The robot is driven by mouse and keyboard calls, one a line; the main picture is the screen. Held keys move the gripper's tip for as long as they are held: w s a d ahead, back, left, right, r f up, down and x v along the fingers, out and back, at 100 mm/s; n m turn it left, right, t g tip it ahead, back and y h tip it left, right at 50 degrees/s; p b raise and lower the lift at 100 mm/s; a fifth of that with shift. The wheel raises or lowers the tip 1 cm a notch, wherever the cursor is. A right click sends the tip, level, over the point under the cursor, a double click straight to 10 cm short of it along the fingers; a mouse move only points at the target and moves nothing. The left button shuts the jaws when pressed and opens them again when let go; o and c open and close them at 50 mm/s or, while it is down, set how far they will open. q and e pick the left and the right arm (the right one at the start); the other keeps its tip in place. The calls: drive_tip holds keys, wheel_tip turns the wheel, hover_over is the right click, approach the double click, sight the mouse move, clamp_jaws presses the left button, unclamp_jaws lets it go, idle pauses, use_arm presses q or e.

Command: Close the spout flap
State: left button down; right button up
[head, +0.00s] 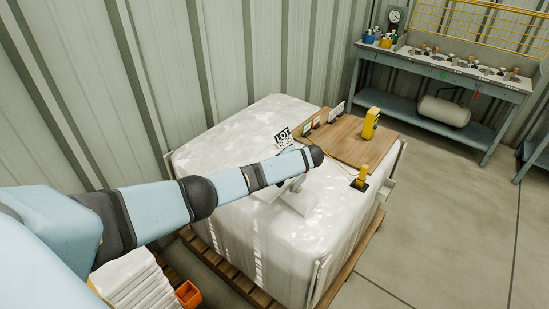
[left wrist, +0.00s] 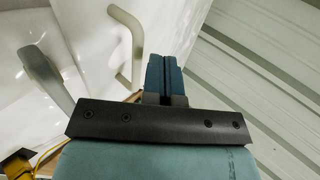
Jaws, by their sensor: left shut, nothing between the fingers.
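The white bulk bag (head: 245,235) stands on a wooden pallet. A pale raised flap-like piece (head: 299,200) shows on its top, just below the end of my left arm; the arm hides part of it. My left gripper (left wrist: 163,72) shows in the left wrist view with its blue fingers shut together and empty. In the head view its fingers are hidden behind the arm. A pale curved loop (left wrist: 134,40) and the white bag surface (left wrist: 92,30) appear beyond the fingers. I cannot tell whether the fingers touch the flap. My right gripper is not in view.
A wooden board (head: 345,138) with small cards and a yellow device (head: 371,122) lies on the bag's far right. Another yellow tool (head: 361,177) is near its right edge. A workbench (head: 440,75) stands behind. The floor at right is clear.

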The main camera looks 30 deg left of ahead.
use_arm(q)
drive_tip(key=shift+d+f+b, duration=0.2)
drive_tip(key=shift+d+f, duration=0.1)
drive_tip(key=shift+f, duration=0.3)
drive_tip(key=shift+d+f+b, duration=0.15)
drive_tip(key=shift+d+f, duration=0.1)
drive_tip(key=shift+f, duration=0.4)
